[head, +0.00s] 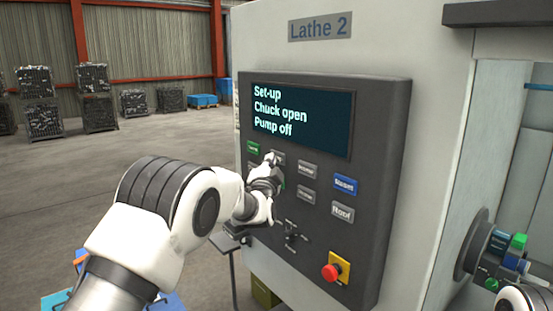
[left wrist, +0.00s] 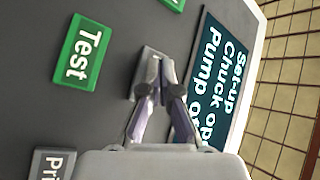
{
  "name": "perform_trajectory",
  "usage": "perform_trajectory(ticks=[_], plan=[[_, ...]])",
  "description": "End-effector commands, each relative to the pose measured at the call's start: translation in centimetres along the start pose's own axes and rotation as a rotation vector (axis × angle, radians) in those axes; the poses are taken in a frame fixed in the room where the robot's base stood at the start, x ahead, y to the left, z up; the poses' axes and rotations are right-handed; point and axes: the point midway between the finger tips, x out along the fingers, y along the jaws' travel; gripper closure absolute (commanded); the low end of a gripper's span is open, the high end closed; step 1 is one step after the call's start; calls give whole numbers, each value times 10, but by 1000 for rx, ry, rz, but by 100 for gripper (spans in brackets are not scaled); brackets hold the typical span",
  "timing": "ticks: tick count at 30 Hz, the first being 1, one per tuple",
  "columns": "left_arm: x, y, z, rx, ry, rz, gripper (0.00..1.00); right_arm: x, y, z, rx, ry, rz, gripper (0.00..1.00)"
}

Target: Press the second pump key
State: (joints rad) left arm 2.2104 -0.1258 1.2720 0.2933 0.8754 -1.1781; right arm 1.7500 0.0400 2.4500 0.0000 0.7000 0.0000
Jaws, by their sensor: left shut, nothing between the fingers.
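The dark control panel (head: 375,150) has a screen (head: 300,115) reading "Set-up, Chuck open, Pump off". My left gripper (head: 270,162) is shut and empty, its tips at a grey key in the upper row. In the left wrist view the tips (left wrist: 160,88) overlap that grey key (left wrist: 148,62); its label is hidden, and I cannot tell whether they touch. A green "Test" key (left wrist: 80,52) and a partly cut-off grey "Pri…" key (left wrist: 52,163) lie beside it. Two more grey keys, upper (head: 307,170) and lower (head: 306,194), stand right of the gripper.
A blue key (head: 345,184), a pale key (head: 342,213) and a red emergency knob (head: 331,272) are further right and below. A chuck-like disc (head: 472,245) with coloured parts stands at the right. Crates (head: 98,98) stand far off; the floor (head: 90,170) between is clear.

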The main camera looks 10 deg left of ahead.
Motion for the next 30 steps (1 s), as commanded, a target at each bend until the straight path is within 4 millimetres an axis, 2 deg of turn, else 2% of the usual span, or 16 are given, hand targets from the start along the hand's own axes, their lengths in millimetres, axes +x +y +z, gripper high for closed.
perform_trajectory(ticks=[18, 30], plan=[[2, 2, -2, 1, 1, 0, 100, 0, 0, 0, 0, 0, 0, 60], [-9, -6, 6, 1, 0, 0, 100, 10, 0, 0, 0, 0, 0, 60]])
